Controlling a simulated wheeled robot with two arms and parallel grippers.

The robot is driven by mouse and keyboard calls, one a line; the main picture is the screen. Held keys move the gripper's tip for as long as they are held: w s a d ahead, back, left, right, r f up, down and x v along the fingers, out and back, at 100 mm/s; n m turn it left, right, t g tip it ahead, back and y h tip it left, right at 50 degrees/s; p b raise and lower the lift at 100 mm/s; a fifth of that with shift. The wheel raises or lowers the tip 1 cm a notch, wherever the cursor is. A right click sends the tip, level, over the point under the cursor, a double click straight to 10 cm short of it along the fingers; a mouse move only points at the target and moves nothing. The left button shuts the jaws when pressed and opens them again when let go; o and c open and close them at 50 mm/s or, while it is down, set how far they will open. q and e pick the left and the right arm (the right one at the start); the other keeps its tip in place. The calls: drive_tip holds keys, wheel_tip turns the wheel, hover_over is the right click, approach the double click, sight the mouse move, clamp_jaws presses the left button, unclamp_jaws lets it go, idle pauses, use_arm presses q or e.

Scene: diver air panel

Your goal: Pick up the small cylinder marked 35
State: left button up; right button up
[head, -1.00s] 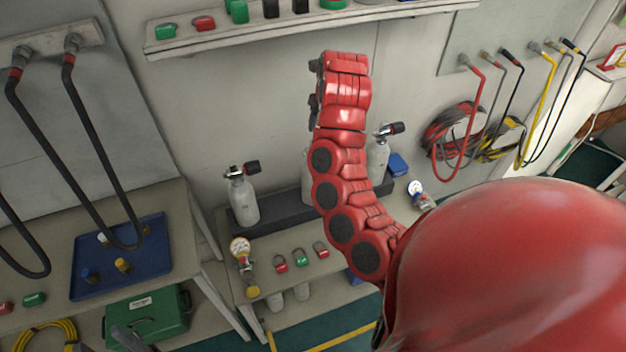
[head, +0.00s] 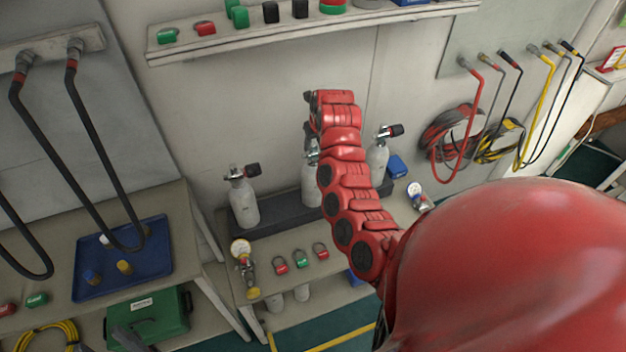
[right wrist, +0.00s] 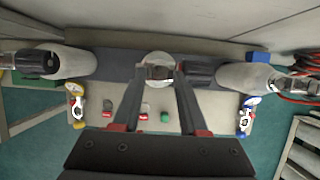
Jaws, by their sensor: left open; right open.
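Three small grey-white cylinders with black valve knobs stand in a dark rack (head: 280,213): a left cylinder (head: 244,203), a middle cylinder (head: 312,184) and a right cylinder (head: 377,161). I cannot read their markings. My right gripper (head: 309,138) is open and above the middle cylinder, whose lower part is partly hidden by my red arm. In the right wrist view, the open fingers (right wrist: 162,76) point at the middle cylinder (right wrist: 157,60), its valve between their tips; contact cannot be told. My left gripper (head: 130,340) shows only partly at the bottom left, away from the cylinders.
A shelf (head: 310,30) with small parts runs above the rack. Gauges (head: 243,255) and padlocks (head: 301,258) lie on the bench in front. A blue tray (head: 120,285) and green case (head: 150,318) are at left. Coiled hoses (head: 455,135) hang at right.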

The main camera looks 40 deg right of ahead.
drive_tip(key=shift+w+f, duration=0.25)
drive_tip(key=shift+f, duration=0.3)
clamp_jaws()
idle(1.1)
